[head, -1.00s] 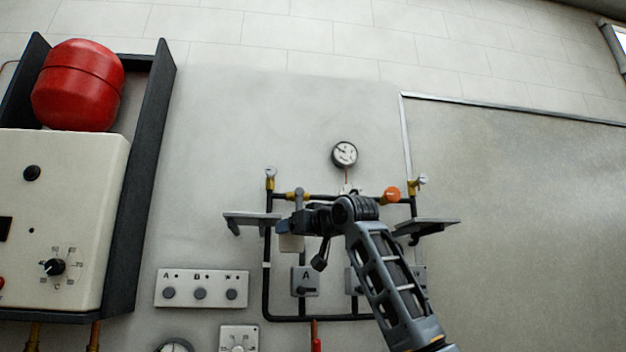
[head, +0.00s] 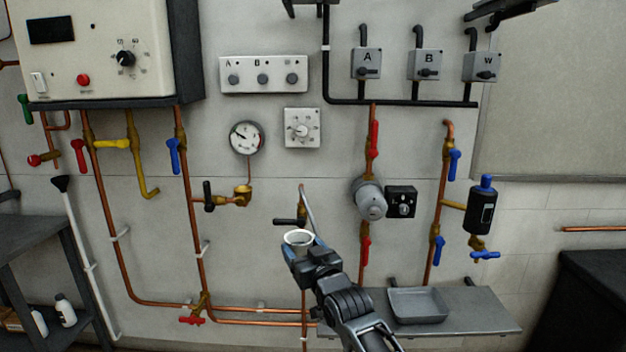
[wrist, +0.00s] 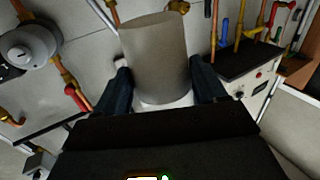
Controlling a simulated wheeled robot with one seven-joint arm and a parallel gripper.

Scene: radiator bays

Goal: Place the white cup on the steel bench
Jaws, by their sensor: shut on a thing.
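The white cup (head: 298,238) is held in my gripper (head: 304,252), with its rim facing up in the head view. In the wrist view the cup (wrist: 157,50) looks grey in shade and stands between the two dark fingers of my gripper (wrist: 160,88). The fingers are shut on it. The steel bench (head: 470,312) is a grey shelf along the wall at the lower right of the head view. The cup is left of the bench and apart from it. My arm covers part of the bench's left end.
A grey tray (head: 418,306) sits on the bench's middle; its right part is bare. Copper pipes, a pump (head: 371,200) and a blue-capped bottle (head: 482,205) are on the wall above. A tap (head: 303,205) is just behind the cup. A dark table (head: 35,240) stands at left.

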